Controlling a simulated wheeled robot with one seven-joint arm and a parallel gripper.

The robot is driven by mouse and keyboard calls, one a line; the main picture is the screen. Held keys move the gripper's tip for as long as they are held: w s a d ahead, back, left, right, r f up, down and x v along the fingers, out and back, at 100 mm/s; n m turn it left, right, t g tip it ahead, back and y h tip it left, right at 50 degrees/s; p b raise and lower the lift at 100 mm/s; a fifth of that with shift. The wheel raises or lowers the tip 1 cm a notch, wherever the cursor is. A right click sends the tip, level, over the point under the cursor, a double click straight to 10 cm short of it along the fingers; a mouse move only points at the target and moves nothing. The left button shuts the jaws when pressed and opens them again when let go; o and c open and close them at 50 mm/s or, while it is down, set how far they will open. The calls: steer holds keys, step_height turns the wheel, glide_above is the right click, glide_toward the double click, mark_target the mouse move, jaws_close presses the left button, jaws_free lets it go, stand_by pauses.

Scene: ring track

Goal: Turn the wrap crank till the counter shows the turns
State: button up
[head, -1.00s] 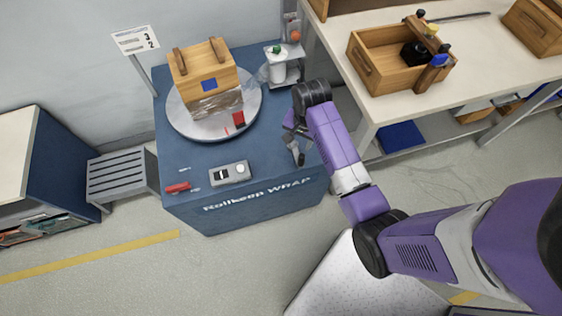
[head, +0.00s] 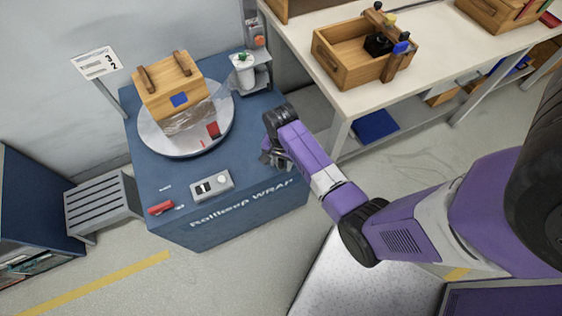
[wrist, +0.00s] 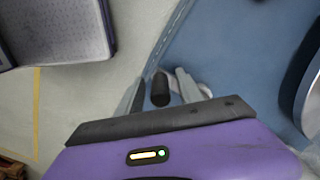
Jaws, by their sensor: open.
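A blue wrapping machine (head: 235,215) carries a round grey turntable (head: 160,145). A wooden crate (head: 168,92) with a blue patch sits on it, its lower part in clear film (head: 190,118). The black crank grip (wrist: 160,88) stands between the two fingers of my gripper (wrist: 158,92) in the wrist view. The fingers are open and apart, with a gap showing beside the grip. In the head view my gripper (head: 274,158) is at the machine's right front edge and hides the crank. A small grey box (head: 212,185), perhaps the counter, has a window too small to read.
A sign (head: 97,63) with "3" and "2" stands at the machine's back left. A red-handled tool (head: 161,208) lies on the front left. A film roll post (head: 245,75) stands behind. A bench (head: 350,100) with wooden boxes is right; a grey slatted stool (head: 100,208) is left.

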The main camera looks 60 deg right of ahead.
steer(key=shift+c, duration=0.4)
jaws_close()
stand_by(0.9)
